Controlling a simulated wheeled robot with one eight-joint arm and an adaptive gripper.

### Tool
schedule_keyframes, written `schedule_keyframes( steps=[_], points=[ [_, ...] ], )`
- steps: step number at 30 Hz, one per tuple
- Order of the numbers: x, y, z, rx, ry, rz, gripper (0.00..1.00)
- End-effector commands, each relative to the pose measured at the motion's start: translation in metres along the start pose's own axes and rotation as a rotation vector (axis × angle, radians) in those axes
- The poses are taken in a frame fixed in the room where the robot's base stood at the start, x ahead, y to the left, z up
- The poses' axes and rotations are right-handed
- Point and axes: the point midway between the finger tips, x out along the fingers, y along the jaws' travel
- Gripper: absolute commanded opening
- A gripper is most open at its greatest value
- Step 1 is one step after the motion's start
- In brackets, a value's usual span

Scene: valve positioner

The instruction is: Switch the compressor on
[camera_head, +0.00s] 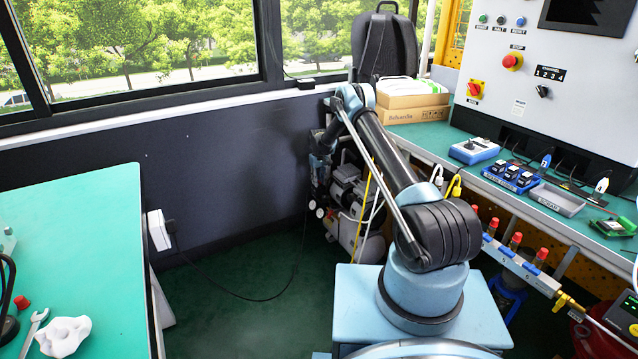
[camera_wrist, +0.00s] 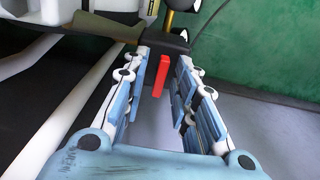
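The compressor (camera_head: 347,195) stands on the floor against the dark wall in the head view, partly hidden behind my arm. My gripper (camera_head: 320,165) reaches down at its left side, small and partly hidden there. In the wrist view my gripper (camera_wrist: 163,57) is open, with its two blue-and-white fingers apart. A red switch lever (camera_wrist: 160,76) on a black housing (camera_wrist: 165,43) shows in the gap between the fingertips. No finger visibly touches the lever. Whether the switch is on or off I cannot tell.
A green-topped table (camera_head: 90,240) stands at the left. A workbench (camera_head: 430,140) with a control panel (camera_head: 540,80) is at the right, with a cardboard box (camera_head: 415,108) on it. A black cable (camera_head: 245,296) runs across the floor from a wall socket.

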Motion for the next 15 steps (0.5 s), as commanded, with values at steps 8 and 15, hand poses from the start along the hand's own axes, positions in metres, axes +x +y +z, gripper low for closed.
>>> schedule_keyframes(
  steps=[8, 15],
  points=[
    [-0.0003, 0.0002, 0.0000, 0.000, 0.000, 0.000, 0.00],
    [-0.0004, 0.0005, -0.0001, 0.027, 0.000, 0.000, 0.00]
  ],
)
